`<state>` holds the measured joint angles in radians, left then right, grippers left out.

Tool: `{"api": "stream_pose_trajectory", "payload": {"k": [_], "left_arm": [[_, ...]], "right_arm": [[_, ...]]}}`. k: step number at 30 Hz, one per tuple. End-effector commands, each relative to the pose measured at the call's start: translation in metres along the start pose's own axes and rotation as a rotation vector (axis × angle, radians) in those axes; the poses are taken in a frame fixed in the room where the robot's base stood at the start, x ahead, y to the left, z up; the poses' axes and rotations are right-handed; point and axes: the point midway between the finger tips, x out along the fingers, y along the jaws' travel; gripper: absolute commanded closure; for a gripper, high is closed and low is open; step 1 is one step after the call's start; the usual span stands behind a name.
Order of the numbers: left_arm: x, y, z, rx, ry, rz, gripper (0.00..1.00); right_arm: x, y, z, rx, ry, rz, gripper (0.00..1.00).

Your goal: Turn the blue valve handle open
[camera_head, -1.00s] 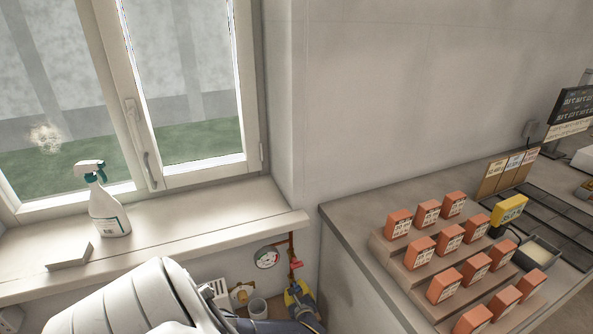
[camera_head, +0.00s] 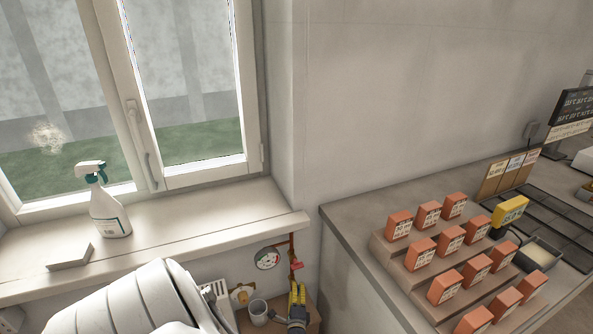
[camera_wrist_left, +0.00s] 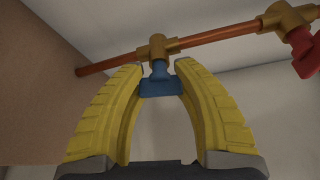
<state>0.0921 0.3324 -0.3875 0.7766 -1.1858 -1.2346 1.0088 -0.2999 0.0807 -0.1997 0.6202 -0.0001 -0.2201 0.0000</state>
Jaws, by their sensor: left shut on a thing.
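The blue valve handle (camera_wrist_left: 160,87) is in the left wrist view, below a brass fitting (camera_wrist_left: 158,47) on a copper pipe (camera_wrist_left: 215,35). The yellow fingers of my left gripper (camera_wrist_left: 160,76) are shut on the handle, one fingertip on each side. In the head view my left gripper (camera_head: 297,294) is low in the middle, beneath the window sill's right end, and the blue handle cannot be made out there. My right gripper is not in view.
A red valve handle (camera_wrist_left: 305,50) hangs farther right on the pipe. A round gauge (camera_head: 267,258) and a light cup (camera_head: 258,311) are near my left gripper. A spray bottle (camera_head: 108,208) stands on the sill (camera_head: 180,235). The counter at right holds several orange boxes (camera_head: 400,224).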

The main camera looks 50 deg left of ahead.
Motion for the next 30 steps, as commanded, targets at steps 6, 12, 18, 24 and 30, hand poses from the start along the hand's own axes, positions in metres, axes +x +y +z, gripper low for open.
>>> {"api": "stream_pose_trajectory", "payload": {"k": [6, 12, 18, 24, 30], "left_arm": [[0.0004, 0.0011, 0.0033, -0.102, -0.005, -0.049, 0.98], [0.0001, 0.0019, 0.0035, -0.167, -0.005, -0.074, 1.0], [-0.0004, 0.0033, 0.0048, -0.197, -0.005, -0.084, 1.0], [-0.0008, 0.0044, 0.0056, -0.204, -0.006, -0.085, 1.0], [-0.0013, 0.0057, 0.0064, -0.204, -0.007, -0.082, 1.0]], "right_arm": [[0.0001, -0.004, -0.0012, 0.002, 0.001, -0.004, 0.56], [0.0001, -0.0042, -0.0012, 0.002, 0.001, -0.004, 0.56], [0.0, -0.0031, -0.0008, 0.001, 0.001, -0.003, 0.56], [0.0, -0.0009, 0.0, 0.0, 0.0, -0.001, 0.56], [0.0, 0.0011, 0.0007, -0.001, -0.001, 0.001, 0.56]]}}
